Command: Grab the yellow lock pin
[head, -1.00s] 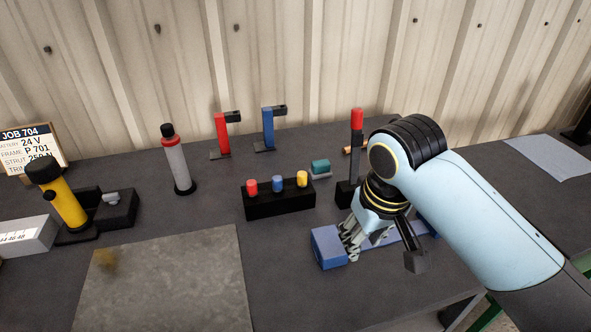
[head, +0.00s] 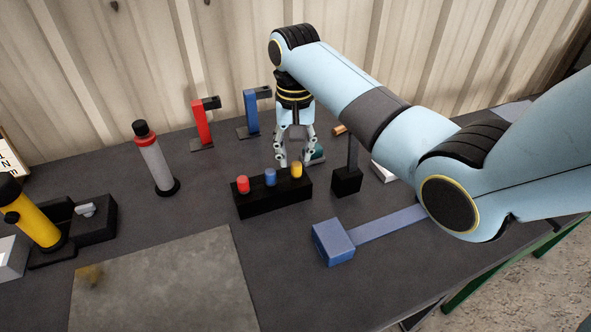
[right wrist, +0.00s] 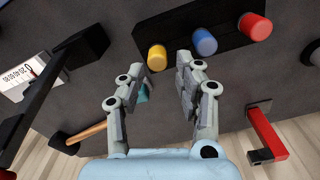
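The yellow lock pin (head: 296,169) stands in the right end of a black block (head: 272,198), beside a blue pin (head: 270,177) and a red pin (head: 243,184). My right gripper (head: 295,161) points down at the yellow pin, fingers spread, with nothing between them. In the right wrist view, the yellow pin (right wrist: 157,57) is just ahead of the open fingertips (right wrist: 160,70), nearer the left finger. Whether a finger touches it, I cannot tell. My left gripper is out of view.
A teal cylinder (head: 318,156) lies behind the block. Red (head: 203,124) and blue (head: 251,113) clamp-like stands are at the back. A grey cylinder (head: 155,165) stands left. A blue mallet-shaped part (head: 333,242) lies in front. A grey plate (head: 160,285) covers the front left.

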